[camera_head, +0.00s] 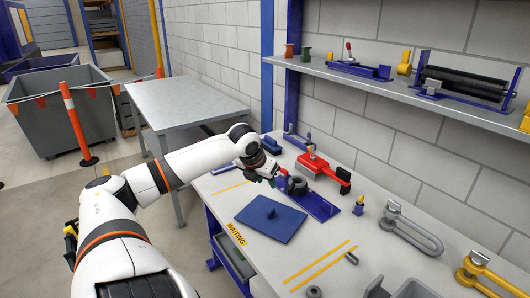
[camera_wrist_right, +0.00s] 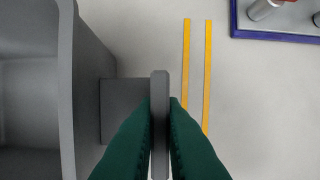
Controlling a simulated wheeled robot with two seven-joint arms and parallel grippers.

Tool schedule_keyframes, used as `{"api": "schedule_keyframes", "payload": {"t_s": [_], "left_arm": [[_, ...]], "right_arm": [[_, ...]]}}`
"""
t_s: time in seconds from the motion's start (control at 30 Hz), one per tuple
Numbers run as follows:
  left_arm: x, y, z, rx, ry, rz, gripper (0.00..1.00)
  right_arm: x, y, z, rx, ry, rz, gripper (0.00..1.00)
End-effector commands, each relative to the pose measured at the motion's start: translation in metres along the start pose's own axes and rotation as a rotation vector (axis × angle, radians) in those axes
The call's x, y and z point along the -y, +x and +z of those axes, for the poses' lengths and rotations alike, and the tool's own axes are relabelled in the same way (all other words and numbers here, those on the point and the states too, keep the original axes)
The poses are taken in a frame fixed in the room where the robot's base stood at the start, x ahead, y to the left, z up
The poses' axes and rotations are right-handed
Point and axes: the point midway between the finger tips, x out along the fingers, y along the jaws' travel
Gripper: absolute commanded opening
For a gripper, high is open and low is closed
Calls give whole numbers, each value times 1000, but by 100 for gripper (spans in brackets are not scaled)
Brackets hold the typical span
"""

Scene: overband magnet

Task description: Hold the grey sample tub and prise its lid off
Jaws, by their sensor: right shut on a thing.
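The grey tub (camera_wrist_right: 90,90) fills the left of the right wrist view, and its inside shows open from above. A block and an upright grey handle plate (camera_wrist_right: 160,95) stick out from its side. My right gripper (camera_wrist_right: 160,130) has its green fingers shut on that plate. In the head view a grey box edge (camera_head: 414,289), seemingly the tub, is cut off at the bottom. A flat blue lid-like plate with a small knob (camera_head: 270,218) lies on the bench. My left gripper (camera_head: 272,178) is beyond that plate, beside a blue fixture; its fingers are too small to read.
The bench (camera_head: 215,185) has two yellow stripes (camera_head: 318,266) beside the tub. A red clamp tool (camera_head: 318,166), a dark ring (camera_head: 297,186) and a blue base plate (camera_head: 319,206) stand behind. Grey (camera_head: 410,230) and yellow (camera_head: 485,272) shackles lie at right. A shelf (camera_head: 400,85) overhangs the back.

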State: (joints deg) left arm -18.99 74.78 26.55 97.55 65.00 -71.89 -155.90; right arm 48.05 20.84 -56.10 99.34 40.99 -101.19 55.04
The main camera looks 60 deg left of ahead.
Motion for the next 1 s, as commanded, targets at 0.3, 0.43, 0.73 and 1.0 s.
{"api": "schedule_keyframes", "payload": {"t_s": [0.3,0.43,0.73,1.0], "left_arm": [[0,0,0,0,0,0,36],[0,0,0,0,0,0,36],[0,0,0,0,0,0,36],[0,0,0,0,0,0,36]], "right_arm": [[0,0,0,1,0,0,34],[0,0,0,0,0,0,34],[-1,-16,1,3,-1,2,34],[-1,-75,1,5,-1,3,34]]}}
